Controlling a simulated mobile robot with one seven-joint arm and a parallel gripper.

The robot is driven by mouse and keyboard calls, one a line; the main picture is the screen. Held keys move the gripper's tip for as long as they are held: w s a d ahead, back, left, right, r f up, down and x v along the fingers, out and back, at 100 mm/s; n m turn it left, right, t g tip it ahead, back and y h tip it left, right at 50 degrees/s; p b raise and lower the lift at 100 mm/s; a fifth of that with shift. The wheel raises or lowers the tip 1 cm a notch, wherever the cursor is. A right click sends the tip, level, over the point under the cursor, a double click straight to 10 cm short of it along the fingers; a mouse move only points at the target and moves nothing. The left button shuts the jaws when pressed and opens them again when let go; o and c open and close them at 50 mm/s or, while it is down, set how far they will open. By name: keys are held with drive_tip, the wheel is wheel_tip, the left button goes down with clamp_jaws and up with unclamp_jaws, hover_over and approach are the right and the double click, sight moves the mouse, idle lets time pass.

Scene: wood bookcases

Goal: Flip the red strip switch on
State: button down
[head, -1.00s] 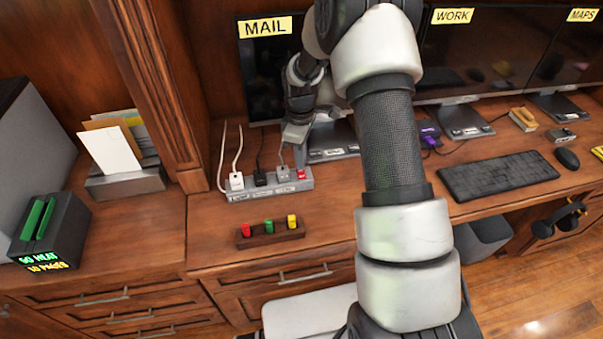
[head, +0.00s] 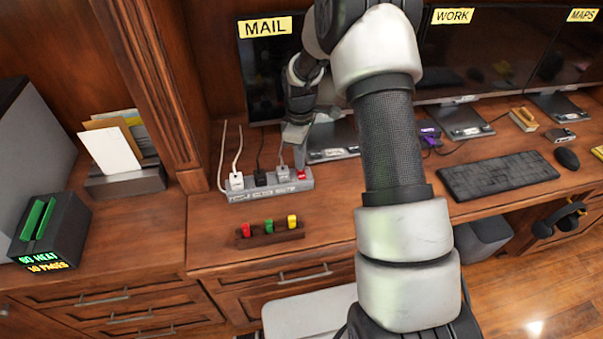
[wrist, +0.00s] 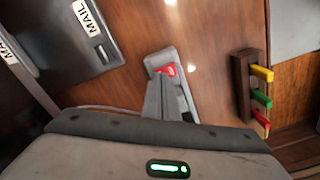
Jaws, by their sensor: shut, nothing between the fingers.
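The grey power strip (head: 270,190) lies on the desk below the MAIL monitor, with several plugs in it. The red strip switch (head: 301,175) is at its right end. In the wrist view the red switch (wrist: 167,70) shows at the end of the strip (wrist: 161,57), just past my fingers. My gripper (head: 298,152) is shut and empty, its tips at or just above the switch. I cannot tell whether they touch it. The fingers (wrist: 166,92) hide part of the switch and most of the strip in the wrist view.
A wooden block (head: 270,234) with red, green and yellow pegs stands in front of the strip. White and black cords rise behind the strip. The MAIL monitor (head: 262,75) is close behind my gripper. Clear desk lies left of the block.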

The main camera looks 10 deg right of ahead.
drive_tip(key=shift+f+b, duration=0.55)
drive_tip(key=shift+f, duration=0.25)
idle(0.5)
wheel_tip(320, 180, up, 7)
drive_tip(key=p, duration=0.4)
idle(0.5)
idle(0.3)
